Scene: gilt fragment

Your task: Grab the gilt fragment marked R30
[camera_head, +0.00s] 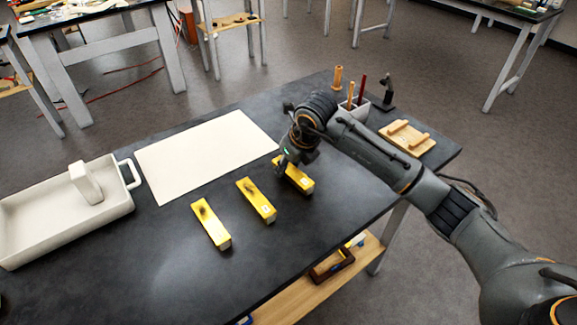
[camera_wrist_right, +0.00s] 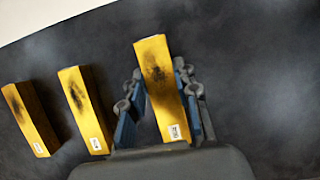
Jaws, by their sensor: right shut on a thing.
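Three yellow gilt fragments with dark smudges and small white labels lie in a row on the dark table. The right one (camera_head: 301,180) is between the blue-padded fingers of my right gripper (camera_wrist_right: 160,88), which is shut on it. It also shows in the right wrist view (camera_wrist_right: 158,62); its label is too small to read surely. The middle fragment (camera_head: 257,200) and the left fragment (camera_head: 211,224) lie apart from the gripper. In the head view my right gripper (camera_head: 287,165) comes down over the right fragment and partly hides it. My left gripper is out of view.
A white sheet (camera_head: 205,150) lies behind the fragments. A white tray (camera_head: 70,228) with a pale block stands at the left. A pen holder (camera_head: 354,109), a small black stand (camera_head: 386,97) and a wooden rack (camera_head: 407,138) are at the far right. The table front is clear.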

